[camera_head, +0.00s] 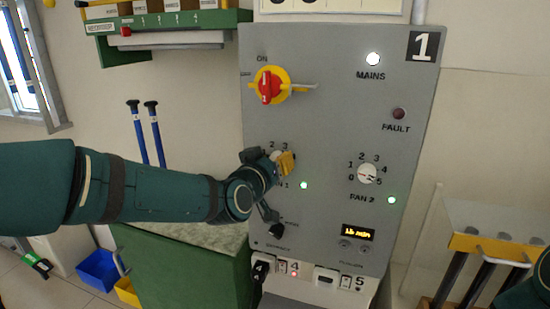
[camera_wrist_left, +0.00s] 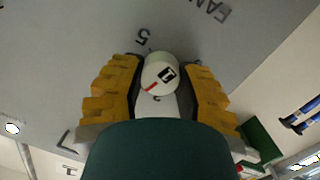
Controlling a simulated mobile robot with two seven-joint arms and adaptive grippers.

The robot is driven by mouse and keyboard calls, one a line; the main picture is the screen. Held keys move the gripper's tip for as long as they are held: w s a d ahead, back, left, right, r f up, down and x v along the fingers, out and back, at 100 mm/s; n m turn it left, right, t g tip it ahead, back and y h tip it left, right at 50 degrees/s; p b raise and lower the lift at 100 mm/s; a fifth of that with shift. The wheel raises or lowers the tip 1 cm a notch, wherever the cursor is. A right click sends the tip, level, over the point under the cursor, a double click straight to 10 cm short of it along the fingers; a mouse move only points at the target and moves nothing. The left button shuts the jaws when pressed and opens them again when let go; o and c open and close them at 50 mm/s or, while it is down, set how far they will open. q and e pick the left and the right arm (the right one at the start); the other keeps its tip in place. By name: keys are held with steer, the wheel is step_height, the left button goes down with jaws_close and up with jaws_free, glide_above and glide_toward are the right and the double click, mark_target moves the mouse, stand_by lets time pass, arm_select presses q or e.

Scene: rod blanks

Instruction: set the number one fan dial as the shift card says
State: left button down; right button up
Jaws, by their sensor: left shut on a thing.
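The fan 1 dial (camera_wrist_left: 160,72) is a white round knob with a red mark and a black symbol. My left gripper (camera_head: 284,161) is shut on it, one yellow finger on each side in the left wrist view. A printed 5 (camera_wrist_left: 142,37) shows near the dial there. In the head view the gripper and arm hide most of the dial and its scale; 2 and 3 show above. I cannot tell its setting. The fan 2 dial (camera_head: 367,173) is white with a 0 to 5 scale. No readable shift card shows.
The grey panel (camera_head: 330,130) carries a red and yellow mains switch (camera_head: 268,86), a dark fault lamp (camera_head: 399,113) and a lit display (camera_head: 358,232). A green cabinet (camera_head: 190,265) stands below left. A yellow-edged stand (camera_head: 490,247) is at right.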

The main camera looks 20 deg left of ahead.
arm_select(q)
steer(key=m+y+p, duration=0.1)
steer(key=m+p, duration=0.2)
steer(key=m, duration=0.1)
steer(key=m+y+p, duration=0.1)
steer(key=m+p, duration=0.2)
steer(key=m, duration=0.2)
steer(key=m+y+p, duration=0.1)
steer(key=m+p, duration=0.2)
steer(key=m, duration=0.1)
steer(key=shift+d+r+m, duration=0.1)
steer(key=shift+r+m, duration=0.2)
steer(key=m+y+p, duration=0.1)
steer(key=m+p, duration=0.1)
steer(key=m, duration=0.2)
steer(key=shift+f+m+t, duration=0.1)
steer(key=shift+m+t, duration=0.3)
arm_select(e)
step_height(320, 180, up, 12)
steer(key=w, duration=0.2)
steer(key=shift+d+t, duration=0.35)
steer(key=shift+t, duration=0.05)
steer(key=shift+r, duration=0.1)
arm_select(q)
steer(key=c, duration=0.5)
jaws_free()
steer(key=shift+f, duration=0.1)
steer(key=shift+c, duration=0.2)
arm_select(e)
steer(key=shift+w, duration=0.1)
